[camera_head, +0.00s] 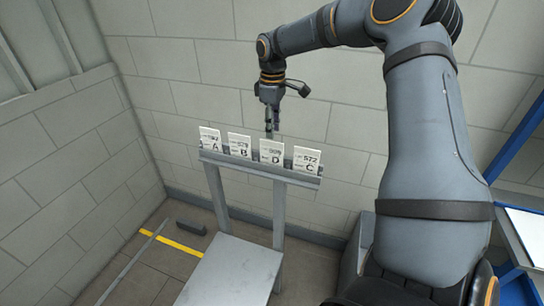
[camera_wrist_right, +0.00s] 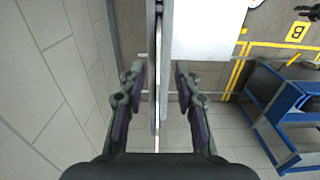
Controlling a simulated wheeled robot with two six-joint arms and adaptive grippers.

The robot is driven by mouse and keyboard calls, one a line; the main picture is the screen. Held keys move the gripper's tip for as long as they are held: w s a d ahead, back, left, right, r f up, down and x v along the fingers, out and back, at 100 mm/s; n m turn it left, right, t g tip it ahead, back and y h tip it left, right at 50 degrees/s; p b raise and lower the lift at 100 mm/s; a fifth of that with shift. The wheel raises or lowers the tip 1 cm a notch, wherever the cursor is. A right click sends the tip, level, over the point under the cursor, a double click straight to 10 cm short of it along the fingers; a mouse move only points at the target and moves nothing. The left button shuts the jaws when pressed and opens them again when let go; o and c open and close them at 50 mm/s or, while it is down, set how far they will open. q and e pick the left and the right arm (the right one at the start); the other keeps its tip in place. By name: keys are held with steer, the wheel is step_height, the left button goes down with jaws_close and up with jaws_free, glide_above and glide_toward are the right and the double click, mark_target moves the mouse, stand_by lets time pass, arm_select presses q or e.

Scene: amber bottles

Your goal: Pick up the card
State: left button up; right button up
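Several white cards stand upright in a row on a grey rack (camera_head: 240,166): card A (camera_head: 210,139) at the left, then card B (camera_head: 239,146), card D (camera_head: 271,153) and card C (camera_head: 306,160) at the right. My right gripper (camera_head: 271,130) points down, just above and behind the top of card D. In the right wrist view my right gripper (camera_wrist_right: 158,80) is open, with one finger on each side of the rack's thin rail and cards, seen edge-on. I cannot tell whether a finger touches a card. My left gripper is not in view.
A grey panel (camera_head: 232,272) lies low in front of the rack. A tiled wall (camera_head: 330,110) stands close behind the rack. A blue frame (camera_head: 515,145) stands at the far right. Yellow tape (camera_head: 180,246) marks the floor.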

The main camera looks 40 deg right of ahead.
mark_target(272, 145)
step_height(272, 145, down, 2)
steer(key=shift+w+a+f, duration=0.1)
steer(key=shift+f+p, duration=0.1)
steer(key=shift+p, duration=0.25)
step_height(272, 145, down, 4)
steer(key=shift+r+p, duration=0.1)
steer(key=shift+p, duration=1.05)
steer(key=shift+w+f, duration=0.2)
steer(key=shift+f, duration=0.4)
steer(key=shift+s+r, duration=0.1)
steer(key=c, duration=0.4)
jaws_close()
